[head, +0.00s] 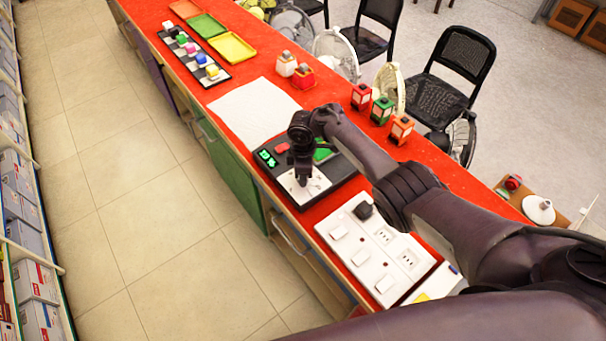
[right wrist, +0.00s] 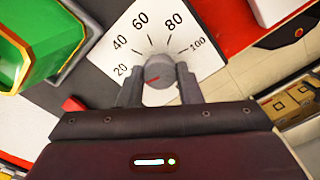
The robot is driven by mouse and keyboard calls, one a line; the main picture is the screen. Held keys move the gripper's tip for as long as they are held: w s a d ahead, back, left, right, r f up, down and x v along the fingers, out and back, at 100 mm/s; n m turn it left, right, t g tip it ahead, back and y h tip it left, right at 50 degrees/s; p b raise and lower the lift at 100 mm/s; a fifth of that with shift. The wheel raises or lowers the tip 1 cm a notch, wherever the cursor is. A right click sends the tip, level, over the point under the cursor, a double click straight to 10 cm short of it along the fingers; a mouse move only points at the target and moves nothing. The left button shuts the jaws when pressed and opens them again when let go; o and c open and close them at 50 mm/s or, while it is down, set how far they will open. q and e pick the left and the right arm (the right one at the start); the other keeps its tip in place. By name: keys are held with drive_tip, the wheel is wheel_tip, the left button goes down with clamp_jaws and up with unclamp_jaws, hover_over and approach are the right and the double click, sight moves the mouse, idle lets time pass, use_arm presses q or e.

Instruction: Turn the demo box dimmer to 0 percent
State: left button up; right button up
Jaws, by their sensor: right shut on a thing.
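In the right wrist view the dial plate (right wrist: 118,45) carries the marks 20, 40, 60, 80 and 100. The round grey dimmer knob (right wrist: 158,84) sits below the marks, with a red pointer line towards the lower left, near the 20 side. My right gripper (right wrist: 160,92) is shut on the knob, one finger on each side. In the head view my right gripper (head: 302,178) points down at the plate and hides the knob. My left gripper is not in view.
A white switch and socket panel (head: 375,245) lies close in front of the demo box. A white cloth (head: 252,110) lies behind it.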

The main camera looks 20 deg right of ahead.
drive_tip(key=shift+n+b, duration=0.75)
drive_tip(key=shift+n, duration=1.55)
drive_tip(key=o, duration=1)
wheel_tip(320, 180, up, 8)
drive_tip(key=shift+f+p, duration=0.1)
drive_tip(key=shift+p, duration=0.45)
